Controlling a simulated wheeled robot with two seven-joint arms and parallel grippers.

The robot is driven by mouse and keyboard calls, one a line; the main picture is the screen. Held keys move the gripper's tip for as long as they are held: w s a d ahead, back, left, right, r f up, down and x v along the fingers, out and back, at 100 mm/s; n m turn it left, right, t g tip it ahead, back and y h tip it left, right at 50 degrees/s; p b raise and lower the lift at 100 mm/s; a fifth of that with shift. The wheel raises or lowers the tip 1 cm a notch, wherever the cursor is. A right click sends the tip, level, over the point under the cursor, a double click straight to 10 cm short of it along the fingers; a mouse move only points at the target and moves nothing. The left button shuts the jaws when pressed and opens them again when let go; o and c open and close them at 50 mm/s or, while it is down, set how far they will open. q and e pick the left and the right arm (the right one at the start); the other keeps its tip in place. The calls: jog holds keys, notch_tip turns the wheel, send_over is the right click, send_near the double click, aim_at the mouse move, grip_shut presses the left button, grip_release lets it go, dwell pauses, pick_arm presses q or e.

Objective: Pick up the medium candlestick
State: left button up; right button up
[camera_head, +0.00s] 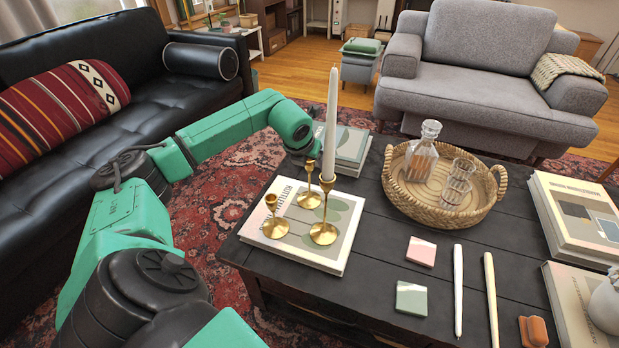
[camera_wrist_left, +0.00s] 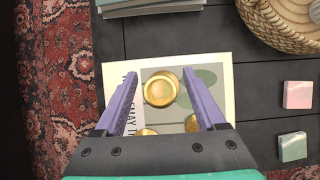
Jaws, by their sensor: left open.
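The medium candlestick (camera_head: 309,199) is gold and empty. It stands upright on a pale book (camera_head: 342,238) on the dark table, behind a short gold candlestick (camera_head: 272,228) and a tall one (camera_head: 324,233) holding a white candle (camera_head: 332,125). My left gripper (camera_head: 303,149) is above and behind the group, its fingers mostly hidden in the head view. In the left wrist view its purple fingers (camera_wrist_left: 160,73) are open. The medium candlestick (camera_wrist_left: 161,89) shows between and below them, with a gap each side. The other candlesticks are partly hidden by the gripper body. My right gripper is out of view.
A woven tray (camera_head: 402,195) with a decanter (camera_head: 422,152) and glasses stands to the right. Another book stack (camera_head: 349,147) lies behind. Coasters (camera_head: 421,251) and loose candles (camera_head: 458,290) lie front right. The upright white candle is a close obstacle.

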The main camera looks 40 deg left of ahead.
pick_arm(q)
jog(key=shift+x, duration=0.95)
jog(key=shift+r, duration=0.1)
jog(key=shift+c, duration=0.9)
grip_shut()
